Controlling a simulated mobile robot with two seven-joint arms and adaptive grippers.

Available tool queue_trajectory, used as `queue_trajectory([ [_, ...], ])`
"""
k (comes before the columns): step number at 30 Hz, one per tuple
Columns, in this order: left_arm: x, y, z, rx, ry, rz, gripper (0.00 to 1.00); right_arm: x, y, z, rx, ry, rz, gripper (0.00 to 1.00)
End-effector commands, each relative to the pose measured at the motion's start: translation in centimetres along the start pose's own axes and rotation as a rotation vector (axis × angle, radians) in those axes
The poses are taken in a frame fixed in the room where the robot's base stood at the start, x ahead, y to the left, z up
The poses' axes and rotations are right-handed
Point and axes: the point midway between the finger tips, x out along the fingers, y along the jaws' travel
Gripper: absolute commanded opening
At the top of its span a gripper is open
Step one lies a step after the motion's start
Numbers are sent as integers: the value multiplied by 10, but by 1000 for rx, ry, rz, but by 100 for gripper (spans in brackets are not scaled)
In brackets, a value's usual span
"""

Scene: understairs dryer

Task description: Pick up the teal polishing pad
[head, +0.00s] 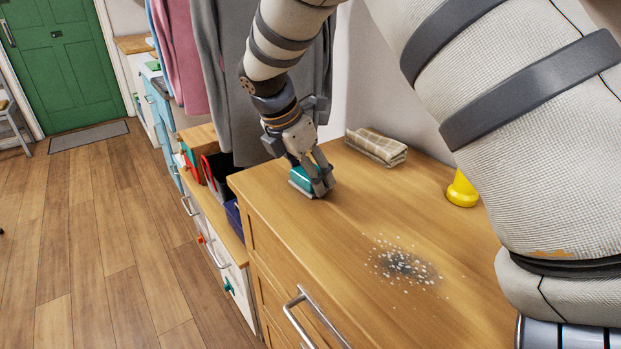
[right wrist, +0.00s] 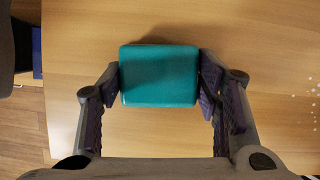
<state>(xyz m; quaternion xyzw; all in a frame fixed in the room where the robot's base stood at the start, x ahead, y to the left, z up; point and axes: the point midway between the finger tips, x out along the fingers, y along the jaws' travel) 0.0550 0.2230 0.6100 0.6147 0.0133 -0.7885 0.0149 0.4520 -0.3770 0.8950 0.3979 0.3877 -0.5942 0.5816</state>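The teal polishing pad (head: 301,180) is at the left edge of the wooden cabinet top, partly hidden by my right gripper (head: 318,187). In the right wrist view the teal pad (right wrist: 159,76) fills the space between the two fingertips of my right gripper (right wrist: 160,82). One fingertip meets its left side and the other its right side, so the gripper is shut on it. The pad looks level, at or very near the wood; I cannot tell if there is a gap below it. My left gripper is not in view.
The wooden cabinet top (head: 335,235) carries a folded checked cloth (head: 376,147) behind the gripper, a yellow object (head: 462,190) at right and a patch of grey-white debris (head: 404,265) nearer. Hanging clothes (head: 240,80) are behind my arm. Floor lies open at left.

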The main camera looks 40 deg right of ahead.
Motion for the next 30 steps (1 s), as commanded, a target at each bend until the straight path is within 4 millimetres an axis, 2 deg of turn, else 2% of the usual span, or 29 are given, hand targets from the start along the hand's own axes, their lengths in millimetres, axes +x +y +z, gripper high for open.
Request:
queue_trajectory([
  [8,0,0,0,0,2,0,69,-4,0,2,1,0,1,30],
  [11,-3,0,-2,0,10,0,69,-23,1,9,2,1,7,30],
  [15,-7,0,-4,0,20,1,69,-59,1,24,2,0,8,30],
  [21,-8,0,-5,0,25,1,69,-89,1,37,1,0,1,30],
  [29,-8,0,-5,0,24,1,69,-92,0,38,-1,0,-2,30],
  [30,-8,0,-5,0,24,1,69,-92,0,38,-1,0,-2,55],
])
